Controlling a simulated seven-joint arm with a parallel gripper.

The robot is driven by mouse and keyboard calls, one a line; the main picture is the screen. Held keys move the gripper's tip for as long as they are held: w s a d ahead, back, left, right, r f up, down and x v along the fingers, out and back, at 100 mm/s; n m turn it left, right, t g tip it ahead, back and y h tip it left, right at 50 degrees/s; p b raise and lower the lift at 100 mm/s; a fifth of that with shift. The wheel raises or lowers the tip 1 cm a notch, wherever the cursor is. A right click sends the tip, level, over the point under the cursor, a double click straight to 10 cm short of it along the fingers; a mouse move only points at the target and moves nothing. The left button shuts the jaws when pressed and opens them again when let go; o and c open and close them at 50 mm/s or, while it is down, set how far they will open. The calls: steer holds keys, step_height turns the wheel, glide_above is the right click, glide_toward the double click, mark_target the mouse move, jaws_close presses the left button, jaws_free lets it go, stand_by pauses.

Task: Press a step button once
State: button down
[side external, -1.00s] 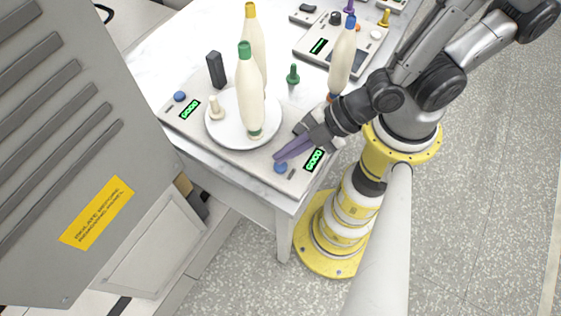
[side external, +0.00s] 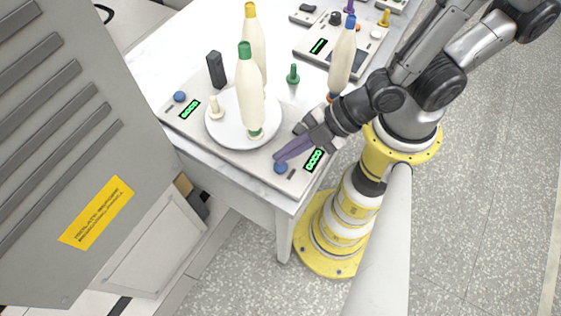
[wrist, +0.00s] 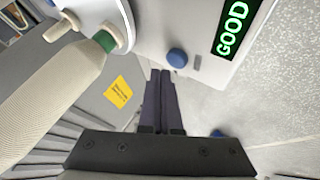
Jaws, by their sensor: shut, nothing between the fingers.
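A blue step button (side external: 281,167) sits at the near right corner of the grey panel (side external: 215,150), beside a green-lit display (side external: 314,160). The button also shows in the wrist view (wrist: 176,57), where the display (wrist: 231,27) seems to read GOOD. My gripper (side external: 278,157) is shut and empty, its purple-grey fingers side by side. The fingertips (wrist: 161,72) are right beside the button; I cannot tell whether they touch it. A second blue button (side external: 180,96) sits at the panel's far left, next to another green display (side external: 190,109).
A white round plate (side external: 222,133) on the panel carries a green-topped bobbin (side external: 249,90), a yellow-topped one (side external: 254,45) and a cream peg (side external: 214,107). A blue-topped bobbin (side external: 342,55) and a green peg (side external: 293,74) stand behind. A grey cabinet (side external: 60,130) fills the left.

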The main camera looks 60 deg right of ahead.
mark_target(286, 163)
steer(key=shift+f, duration=0.1)
stand_by(0.7)
steer(key=shift+f, duration=0.35)
steer(key=shift+f, duration=0.45)
stand_by(0.7)
steer(key=shift+r, duration=0.85)
steer(key=shift+r, duration=2.5)
stand_by(0.8)
